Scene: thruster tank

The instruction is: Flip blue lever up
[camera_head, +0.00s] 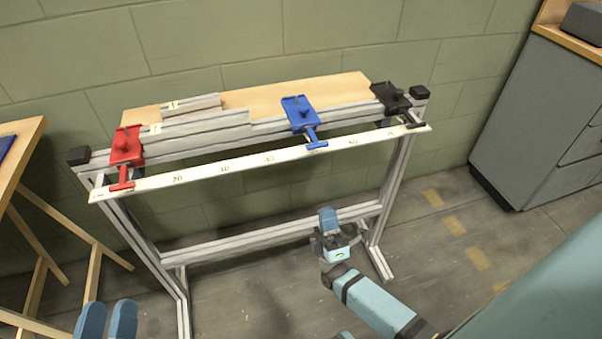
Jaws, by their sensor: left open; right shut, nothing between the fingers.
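The blue lever (312,138) sits on a blue bracket (297,106) on the top rail of the metal frame, right of centre. Its handle points down toward the front and ends over the white number strip. My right gripper (328,217) is shut and empty, below the rail and in front of the frame, apart from the lever. My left gripper (107,318) shows only its blue fingers at the bottom left edge; they are apart, and the rest is out of view.
A red lever (123,177) is at the rail's left end, a black lever (409,120) at its right end. The number strip (222,169) runs along the front. A wooden table (25,140) stands left, a grey cabinet (535,115) right. Floor between frame and cabinet is clear.

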